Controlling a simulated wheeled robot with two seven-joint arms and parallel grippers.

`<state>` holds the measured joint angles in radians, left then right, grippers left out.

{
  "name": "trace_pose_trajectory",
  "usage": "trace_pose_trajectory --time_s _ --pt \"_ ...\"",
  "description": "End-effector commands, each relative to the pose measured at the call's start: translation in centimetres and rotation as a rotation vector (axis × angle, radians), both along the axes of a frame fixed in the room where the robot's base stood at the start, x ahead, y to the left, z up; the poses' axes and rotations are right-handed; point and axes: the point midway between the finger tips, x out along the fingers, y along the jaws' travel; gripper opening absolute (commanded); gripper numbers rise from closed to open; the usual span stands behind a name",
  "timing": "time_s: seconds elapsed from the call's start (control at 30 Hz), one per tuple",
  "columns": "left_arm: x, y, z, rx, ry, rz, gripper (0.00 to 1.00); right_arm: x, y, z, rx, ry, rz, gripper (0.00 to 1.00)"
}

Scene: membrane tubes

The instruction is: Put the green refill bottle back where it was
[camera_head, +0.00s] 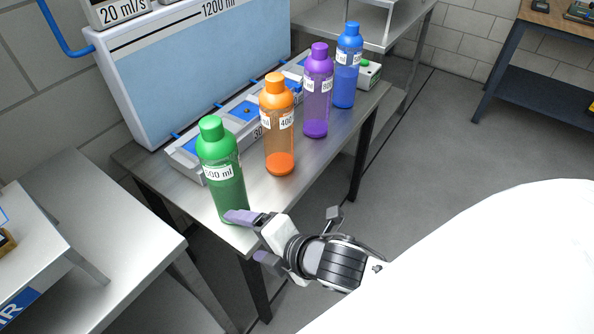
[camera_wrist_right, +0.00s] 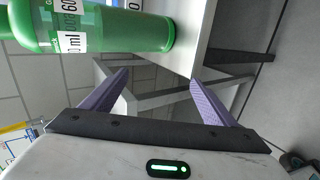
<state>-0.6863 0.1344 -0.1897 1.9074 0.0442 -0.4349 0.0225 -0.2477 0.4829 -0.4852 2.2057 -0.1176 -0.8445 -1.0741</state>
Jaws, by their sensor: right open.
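The green refill bottle (camera_head: 224,180) stands upright at the near left end of the steel table (camera_head: 286,199), its label partly readable as "00 ml". It also shows large across the top left of the right wrist view (camera_wrist_right: 115,30). My right gripper (camera_head: 250,238) is open and empty at the table's near edge, low beside the bottle. One finger overlaps the bottle's base in the head view. In the wrist view the bottle lies beyond the fingertips (camera_wrist_right: 160,77), not between them. My left gripper is not in view.
Orange (camera_head: 278,135), purple (camera_head: 318,95) and blue (camera_head: 347,70) bottles stand in a row behind the green one. A grey rack with blue spots (camera_head: 190,147) and a large light-blue panel (camera_head: 200,70) stand behind them. Another table (camera_head: 90,255) is at the left. Open floor lies right.

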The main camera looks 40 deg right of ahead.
Motion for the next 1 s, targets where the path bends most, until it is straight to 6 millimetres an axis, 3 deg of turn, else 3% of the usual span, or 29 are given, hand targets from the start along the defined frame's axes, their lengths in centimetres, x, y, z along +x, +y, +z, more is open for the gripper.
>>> trace_pose_trajectory --time_s 0.03,0.2,0.3,0.4,0.53,1.0 --pt "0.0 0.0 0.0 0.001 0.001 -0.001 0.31 -1.5 0.0 -3.0 0.185 0.099 -0.132 0.8" --pt "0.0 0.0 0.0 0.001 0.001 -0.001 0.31 -6.5 -1.0 -10.5 0.734 0.347 -0.603 0.8" --pt "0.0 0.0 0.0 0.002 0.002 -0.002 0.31 -9.5 -1.8 -13.7 0.963 0.435 -0.838 0.8" --pt "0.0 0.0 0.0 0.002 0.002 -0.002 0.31 -11.7 -2.4 -15.6 1.108 0.482 -0.999 0.8" --pt "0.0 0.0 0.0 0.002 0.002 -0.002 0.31 -12.9 -2.8 -16.5 1.192 0.501 -1.091 0.8" --pt "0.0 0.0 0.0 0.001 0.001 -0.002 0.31 -12.9 -2.8 -16.5 1.198 0.503 -1.097 0.8"
